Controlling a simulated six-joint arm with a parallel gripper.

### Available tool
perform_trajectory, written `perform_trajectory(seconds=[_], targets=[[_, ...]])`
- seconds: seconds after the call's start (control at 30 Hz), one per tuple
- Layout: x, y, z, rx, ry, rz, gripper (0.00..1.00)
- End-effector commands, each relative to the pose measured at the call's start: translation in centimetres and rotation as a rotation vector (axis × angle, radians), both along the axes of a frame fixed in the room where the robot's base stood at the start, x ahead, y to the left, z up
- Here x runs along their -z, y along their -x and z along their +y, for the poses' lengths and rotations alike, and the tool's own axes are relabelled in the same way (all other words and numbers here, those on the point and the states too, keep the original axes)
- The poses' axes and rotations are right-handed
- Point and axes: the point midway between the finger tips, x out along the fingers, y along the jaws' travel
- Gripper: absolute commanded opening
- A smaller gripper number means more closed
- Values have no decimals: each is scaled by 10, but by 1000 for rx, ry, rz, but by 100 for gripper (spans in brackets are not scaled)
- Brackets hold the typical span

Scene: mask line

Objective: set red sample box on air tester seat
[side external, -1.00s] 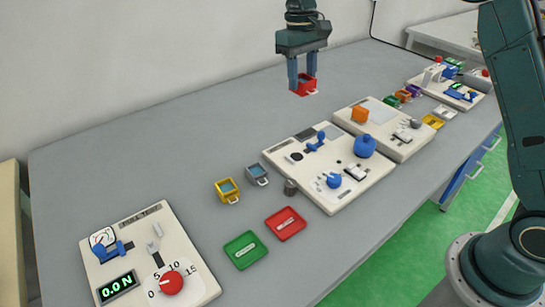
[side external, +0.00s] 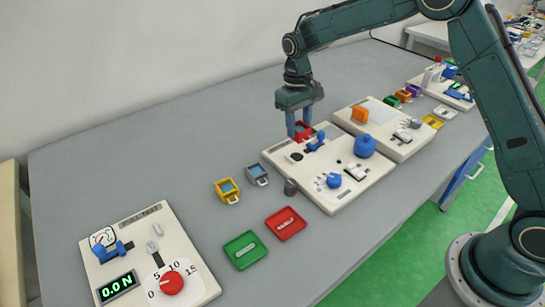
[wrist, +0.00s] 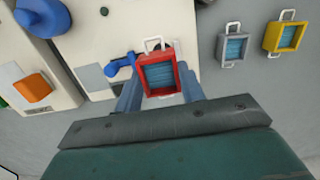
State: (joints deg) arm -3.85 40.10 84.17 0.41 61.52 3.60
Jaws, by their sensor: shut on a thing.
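The red sample box (side external: 302,131) is an open-topped red box with a blue-grey inside and a pale handle. My gripper (side external: 305,128) is shut on it, a finger on each side. It is held over or at the back edge of the middle white panel, the air tester (side external: 337,196), close to a blue lever clamp (side external: 316,142). In the wrist view the red box (wrist: 160,75) sits between my fingers, just beside the blue lever (wrist: 118,66). The seat cannot be made out under the box, and I cannot tell whether the box touches the panel.
A grey box (side external: 256,174) and a yellow box (side external: 227,190) stand left of the panel. Red (side external: 286,223) and green (side external: 245,250) trays lie in front. Another panel with an orange block (side external: 360,114) stands to the right. The table behind is clear.

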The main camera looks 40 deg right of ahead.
Motion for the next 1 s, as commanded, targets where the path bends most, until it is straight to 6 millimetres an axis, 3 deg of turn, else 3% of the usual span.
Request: perform_trajectory(seconds=[0.13, 0.47, 0.8, 1.0], targets=[[17, 0, 0, 0, 0, 0, 9], [25, 0, 0, 0, 0, 0, 9], [59, 0, 0, 0, 0, 1, 9], [65, 0, 0, 0, 0, -1, 9]])
